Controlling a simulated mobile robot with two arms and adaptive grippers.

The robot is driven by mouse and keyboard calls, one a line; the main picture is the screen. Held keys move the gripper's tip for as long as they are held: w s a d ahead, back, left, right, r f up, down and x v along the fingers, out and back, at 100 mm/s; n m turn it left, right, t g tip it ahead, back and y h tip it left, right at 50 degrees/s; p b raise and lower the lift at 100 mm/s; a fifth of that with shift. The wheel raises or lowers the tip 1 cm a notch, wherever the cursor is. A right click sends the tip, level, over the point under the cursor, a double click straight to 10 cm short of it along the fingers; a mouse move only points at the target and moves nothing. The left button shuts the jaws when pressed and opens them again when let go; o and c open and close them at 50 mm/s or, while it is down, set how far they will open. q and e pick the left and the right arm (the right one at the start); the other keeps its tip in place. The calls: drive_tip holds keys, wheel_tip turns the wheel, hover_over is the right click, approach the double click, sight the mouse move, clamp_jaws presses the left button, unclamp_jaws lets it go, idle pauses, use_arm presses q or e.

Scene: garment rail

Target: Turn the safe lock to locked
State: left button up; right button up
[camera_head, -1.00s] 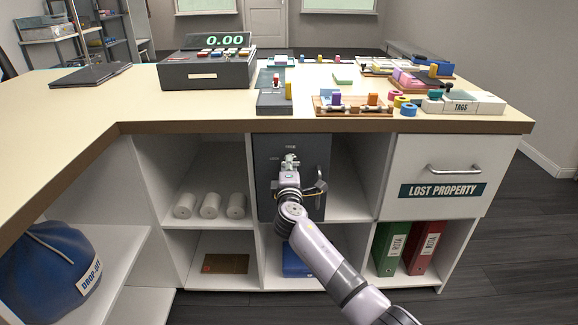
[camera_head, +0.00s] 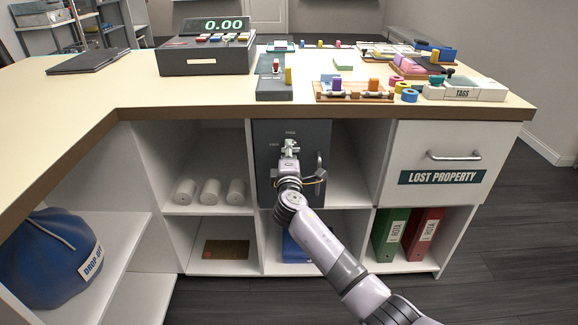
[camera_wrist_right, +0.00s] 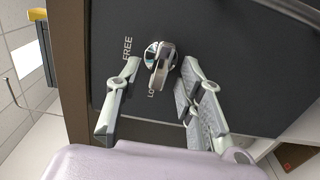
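The dark grey safe (camera_head: 262,175) stands in the middle upper compartment of the counter. Its silver lock knob (camera_wrist_right: 160,57) shows in the right wrist view, beside the word FREE and a partly hidden label starting "LO". The knob's bar reaches toward the "LO" label and covers part of it. My right gripper (camera_head: 289,150) is in front of the knob in the head view. In the right wrist view its fingers (camera_wrist_right: 162,72) are open, one on each side of the knob, with visible gaps. Actual contact cannot be told. My left gripper is not in view.
The safe's curved handle (camera_head: 320,168) is just right of my gripper. White rolls (camera_head: 210,191) lie in the left compartment. The "LOST PROPERTY" drawer (camera_head: 441,160) is shut at the right. The counter top (camera_head: 130,88) overhangs the safe.

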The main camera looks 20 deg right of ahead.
drive_tip(key=v, duration=1.1)
